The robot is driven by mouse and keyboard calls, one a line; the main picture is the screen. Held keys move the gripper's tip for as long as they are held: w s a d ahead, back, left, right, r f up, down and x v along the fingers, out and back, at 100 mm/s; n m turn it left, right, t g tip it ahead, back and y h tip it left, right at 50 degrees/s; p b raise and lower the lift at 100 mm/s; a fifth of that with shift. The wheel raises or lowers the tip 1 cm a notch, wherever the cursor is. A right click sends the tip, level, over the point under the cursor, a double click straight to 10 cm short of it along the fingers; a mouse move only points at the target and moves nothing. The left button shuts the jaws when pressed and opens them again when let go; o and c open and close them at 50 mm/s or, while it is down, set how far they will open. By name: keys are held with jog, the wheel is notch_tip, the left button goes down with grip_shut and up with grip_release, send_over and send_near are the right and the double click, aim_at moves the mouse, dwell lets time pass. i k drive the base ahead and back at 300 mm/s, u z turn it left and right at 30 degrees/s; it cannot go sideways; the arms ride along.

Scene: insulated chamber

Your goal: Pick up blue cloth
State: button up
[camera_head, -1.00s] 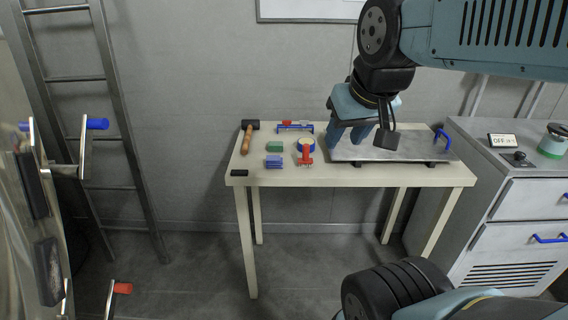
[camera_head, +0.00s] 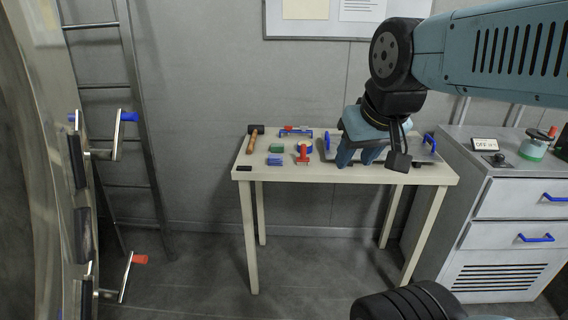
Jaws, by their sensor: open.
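A folded blue cloth (camera_head: 275,160) lies on the left half of the pale table (camera_head: 330,175), in front of a green block. My gripper (camera_head: 358,160) points down over the table, well to the right of the cloth and in front of the grey tray. The gripper does not touch the cloth, and the cloth is fully in view. The gripper's height above the table is hard to tell.
A green sponge-like block (camera_head: 277,148), a red tool (camera_head: 302,153), a hammer (camera_head: 253,142) and a blue-and-red tool (camera_head: 296,132) lie near the cloth. A grey tray (camera_head: 410,150) with blue handles is behind my gripper. A drawer cabinet (camera_head: 510,200) stands right, a ladder (camera_head: 135,110) left.

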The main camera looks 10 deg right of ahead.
aim_at(277, 160)
jog(key=u, duration=0.2)
jog(key=i, duration=0.85)
jog(key=z, duration=0.15)
